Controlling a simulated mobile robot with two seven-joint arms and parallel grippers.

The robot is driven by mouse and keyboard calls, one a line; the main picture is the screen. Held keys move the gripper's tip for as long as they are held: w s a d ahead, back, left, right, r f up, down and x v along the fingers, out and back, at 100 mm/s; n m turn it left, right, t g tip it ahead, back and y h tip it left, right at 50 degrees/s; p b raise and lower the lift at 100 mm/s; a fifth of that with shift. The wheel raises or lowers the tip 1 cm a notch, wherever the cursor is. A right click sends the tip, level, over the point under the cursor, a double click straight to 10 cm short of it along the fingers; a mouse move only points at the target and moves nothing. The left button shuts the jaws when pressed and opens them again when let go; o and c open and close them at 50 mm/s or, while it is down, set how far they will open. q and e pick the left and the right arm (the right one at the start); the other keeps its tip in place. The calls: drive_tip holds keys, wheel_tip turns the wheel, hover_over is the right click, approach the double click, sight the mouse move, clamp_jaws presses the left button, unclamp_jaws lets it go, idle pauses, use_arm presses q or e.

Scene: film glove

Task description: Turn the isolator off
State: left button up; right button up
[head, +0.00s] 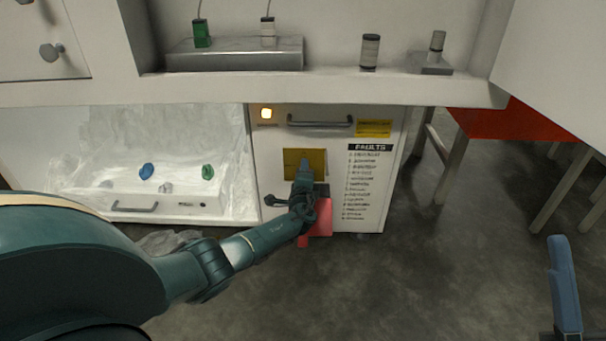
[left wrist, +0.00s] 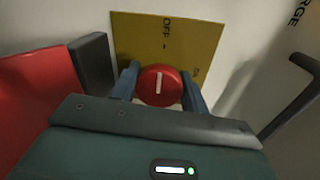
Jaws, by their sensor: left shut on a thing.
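The isolator is a red round knob (left wrist: 159,84) with a white mark, in front of a yellow plate (head: 291,155) on the white cabinet's front. In the left wrist view the plate (left wrist: 140,32) carries "OFF" at its top and a partly hidden label at its right. The knob's white mark is in line with "OFF". My left gripper (head: 305,165) is at the plate, its two blue fingers (left wrist: 162,88) shut on the knob from both sides. In the head view the gripper hides the knob. A blue finger-like part (head: 565,285) at lower right seems to be my right gripper, mostly out of frame.
A red panel (head: 322,215) is right below the gripper and shows close at left in the wrist view. A cabinet handle (head: 320,122), a lit lamp (head: 267,113) and a "FAULTS" list (head: 368,180) are nearby. Open floor (head: 430,270) lies to the right.

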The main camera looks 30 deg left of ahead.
use_arm(q)
drive_tip(key=shift+f, duration=0.1)
drive_tip(key=o, duration=1)
drive_tip(key=shift+c, duration=0.2)
drive_tip(key=shift+s+d, duration=0.15)
drive_tip(key=shift+s, duration=0.05)
drive_tip(key=p+v, duration=0.2)
drive_tip(key=v, duration=0.1)
drive_tip(key=p+v, duration=0.1)
drive_tip(key=shift+s+r+p, duration=0.15)
drive_tip(key=shift+r+p, duration=0.2)
drive_tip(key=p+v, duration=0.3)
drive_tip(key=v, duration=0.5)
drive_tip(key=shift+d+f, duration=0.2)
drive_tip(key=shift+f, duration=0.05)
use_arm(e)
wheel_tip(320, 180, down, 8)
drive_tip(key=m+g+h, duration=0.1)
drive_tip(key=m+h, duration=0.6)
drive_tip(key=m, duration=0.1)
drive_tip(key=shift+s+a+g+h, duration=0.2)
drive_tip(key=shift+a+g+h, duration=0.2)
drive_tip(key=shift+a, duration=0.05)
use_arm(q)
drive_tip(key=shift+s, duration=0.15)
use_arm(e)
drive_tip(key=shift+r, duration=0.1)
